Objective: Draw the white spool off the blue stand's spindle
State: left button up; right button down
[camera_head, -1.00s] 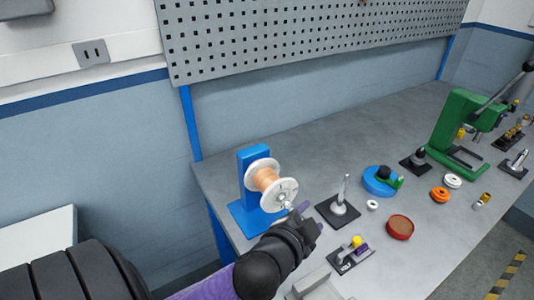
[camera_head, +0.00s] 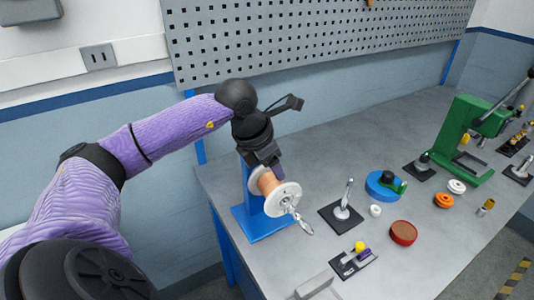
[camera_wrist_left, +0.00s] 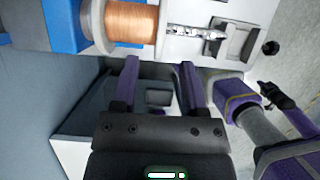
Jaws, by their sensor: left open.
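The white spool (camera_head: 285,200), wound with copper-coloured wire, sits on its side on the upright blue stand (camera_head: 262,224) at the table's left end. A silver metal piece (camera_head: 300,219) sticks out from its front face. The spindle inside is hidden. My left gripper (camera_head: 276,170) is open, pointing down just above the spool and partly covering the stand's top. In the left wrist view the two purple fingers (camera_wrist_left: 160,75) are apart and empty, and the spool (camera_wrist_left: 130,22) lies beyond their tips. A dark shape (camera_wrist_left: 277,96) there may be my right gripper; its jaws are unclear.
A black base with a silver post (camera_head: 343,212) stands right of the spool. A blue round part (camera_head: 381,186), a red round dish (camera_head: 403,232) and a small fixture (camera_head: 352,260) lie nearby. A green press (camera_head: 458,140) stands farther right. The pegboard (camera_head: 320,40) hangs behind.

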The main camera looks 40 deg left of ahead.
aim_at(284, 185)
pick_arm(q)
jog(key=x, duration=0.6)
jog(key=shift+w+d+f, duration=0.15)
jog(key=shift+w+f, duration=0.05)
jog(key=shift+f, duration=0.05)
grip_shut()
dwell(1.0)
